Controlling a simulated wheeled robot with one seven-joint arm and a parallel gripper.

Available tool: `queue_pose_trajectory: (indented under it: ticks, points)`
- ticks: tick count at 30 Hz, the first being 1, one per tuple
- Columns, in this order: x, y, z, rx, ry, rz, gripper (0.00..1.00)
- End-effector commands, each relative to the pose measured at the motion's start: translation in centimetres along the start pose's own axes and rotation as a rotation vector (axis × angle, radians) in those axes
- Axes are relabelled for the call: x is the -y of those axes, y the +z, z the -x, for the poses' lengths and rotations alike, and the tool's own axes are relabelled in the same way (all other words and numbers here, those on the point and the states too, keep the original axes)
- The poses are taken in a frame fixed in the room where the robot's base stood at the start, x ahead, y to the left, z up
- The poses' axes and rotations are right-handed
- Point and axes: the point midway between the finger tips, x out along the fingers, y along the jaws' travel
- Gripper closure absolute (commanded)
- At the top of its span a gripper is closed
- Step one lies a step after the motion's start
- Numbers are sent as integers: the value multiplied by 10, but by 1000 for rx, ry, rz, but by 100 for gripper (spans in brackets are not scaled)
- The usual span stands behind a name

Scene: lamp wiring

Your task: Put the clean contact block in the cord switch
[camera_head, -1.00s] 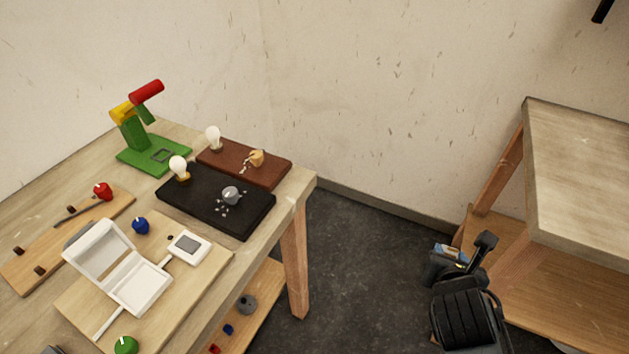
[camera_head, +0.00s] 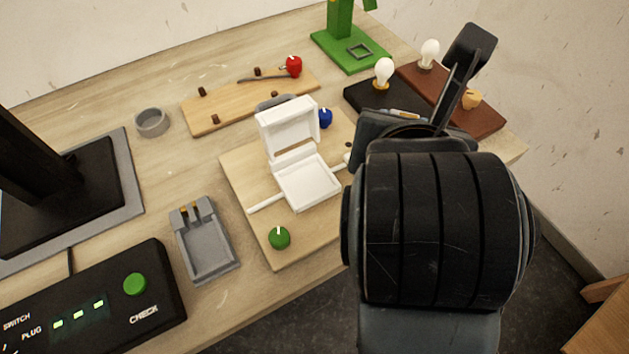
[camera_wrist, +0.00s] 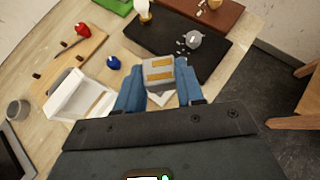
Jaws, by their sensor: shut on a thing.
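The cord switch (camera_head: 308,183) is a white case with its lid (camera_head: 288,122) raised, on a pale wooden board. Its tray looks empty. A white cord piece shows on each side of it. In the wrist view the cord switch (camera_wrist: 80,97) is at the left. My gripper (camera_wrist: 158,88) is shut on the contact block (camera_wrist: 158,66), a grey block with two clean, brass-coloured strips. The block is held above the table, to the right of the cord switch and apart from it. In the head view my wrist hides most of the gripper and block.
Green (camera_head: 279,238) and blue (camera_head: 326,118) knobs stand by the switch. A grey tray (camera_head: 206,254) and a black check box (camera_head: 120,300) are at the left. Black (camera_wrist: 165,40) and brown boards with bulbs lie beyond my gripper. Bare table surrounds the grey cup (camera_head: 152,122).

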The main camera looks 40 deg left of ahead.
Motion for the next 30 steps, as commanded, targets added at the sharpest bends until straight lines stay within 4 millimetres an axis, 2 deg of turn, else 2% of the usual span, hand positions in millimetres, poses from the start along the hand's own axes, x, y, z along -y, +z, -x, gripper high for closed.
queue_pose_trajectory:
  ticks: [15,21,25,30]
  points:
    - [-94,-62,-10,-2,6,7,97]
    - [-110,-73,-13,1,2,2,97]
    - [-111,-80,-16,-2,1,3,97]
    - [-110,-99,-30,-3,2,4,97]
